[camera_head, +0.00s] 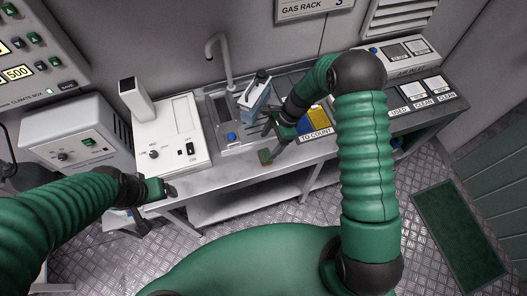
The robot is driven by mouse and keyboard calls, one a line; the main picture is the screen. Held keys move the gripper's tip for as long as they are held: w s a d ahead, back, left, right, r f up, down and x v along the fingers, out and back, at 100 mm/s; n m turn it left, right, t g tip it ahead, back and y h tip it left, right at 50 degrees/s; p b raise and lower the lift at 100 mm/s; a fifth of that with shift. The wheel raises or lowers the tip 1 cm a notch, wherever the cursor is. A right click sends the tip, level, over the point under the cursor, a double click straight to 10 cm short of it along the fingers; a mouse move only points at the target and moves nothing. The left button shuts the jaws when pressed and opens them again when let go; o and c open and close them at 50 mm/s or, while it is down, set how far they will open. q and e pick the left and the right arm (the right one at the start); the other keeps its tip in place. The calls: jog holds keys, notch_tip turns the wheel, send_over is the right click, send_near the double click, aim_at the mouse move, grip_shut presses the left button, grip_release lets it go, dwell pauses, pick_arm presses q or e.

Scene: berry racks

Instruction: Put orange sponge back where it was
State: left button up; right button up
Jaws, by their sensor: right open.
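A small block (265,156), green with a brownish-orange edge, lies on the front of the metal counter; it looks like the sponge, but its orange part barely shows. My right gripper (268,135) is open just above and behind the block, at the front right edge of the sink unit, with nothing visible between its fingers.
The sink unit (226,143) has a tap (218,55) and a blue-and-white container (256,94). A white device (178,135) stands to its left. Blue and yellow items (314,121) sit in the "TO COUNT" section on the right. The counter front (225,172) is mostly clear.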

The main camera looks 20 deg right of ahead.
jog(key=s+d+r+n+t+h, duration=0.2)
jog(key=s+r+n+h, duration=0.2)
jog(key=s+r+n, duration=1.1)
jog(key=r+n, duration=0.1)
jog(key=n, duration=0.1)
jog(key=shift+s+d+n+t+h, duration=0.2)
jog(key=shift+d+n+t+h, duration=0.1)
jog(key=shift+t+h, duration=0.1)
